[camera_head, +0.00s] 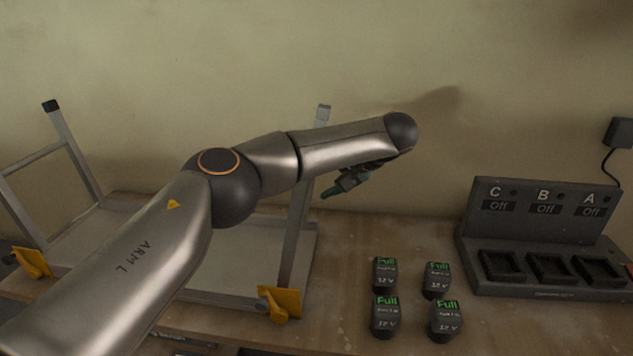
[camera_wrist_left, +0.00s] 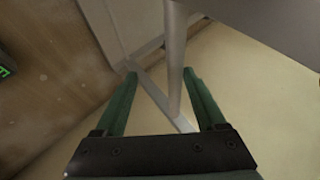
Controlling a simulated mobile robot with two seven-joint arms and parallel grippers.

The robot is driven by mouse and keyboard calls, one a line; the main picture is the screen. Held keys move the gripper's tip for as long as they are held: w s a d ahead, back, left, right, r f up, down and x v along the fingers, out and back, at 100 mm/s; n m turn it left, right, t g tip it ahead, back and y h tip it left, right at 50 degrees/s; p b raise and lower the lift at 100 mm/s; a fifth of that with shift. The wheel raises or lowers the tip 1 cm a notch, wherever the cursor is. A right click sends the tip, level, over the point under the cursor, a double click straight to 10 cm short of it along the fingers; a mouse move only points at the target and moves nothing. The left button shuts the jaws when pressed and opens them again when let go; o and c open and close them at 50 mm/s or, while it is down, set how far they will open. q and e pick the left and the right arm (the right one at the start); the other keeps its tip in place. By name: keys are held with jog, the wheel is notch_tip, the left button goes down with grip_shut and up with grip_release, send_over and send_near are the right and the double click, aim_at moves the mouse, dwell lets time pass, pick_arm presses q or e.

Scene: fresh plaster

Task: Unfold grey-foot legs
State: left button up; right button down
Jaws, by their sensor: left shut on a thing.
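An upside-down platform (camera_head: 243,262) lies on the bench with metal legs. One leg frame with a black foot (camera_head: 51,106) stands raised at the left. A grey-foot leg (camera_head: 298,225) stands raised at the right, slightly tilted, with its light grey foot (camera_head: 323,113) at the top. My left gripper (camera_head: 328,193) reaches in beside this leg. My arm hides much of the platform and the rest of that frame. My right gripper is not in view.
Yellow brackets sit at the platform's left (camera_head: 32,262) and front right (camera_head: 281,303). Several batteries marked Full (camera_head: 386,315) stand on the bench. A dark charger (camera_head: 545,225) with C, B and A bays stands at the right. The wall is close behind.

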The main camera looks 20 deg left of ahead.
pick_arm(q)
jog(key=v, duration=1.2)
jog(key=shift+d, duration=0.25)
jog(key=shift+s, duration=0.15)
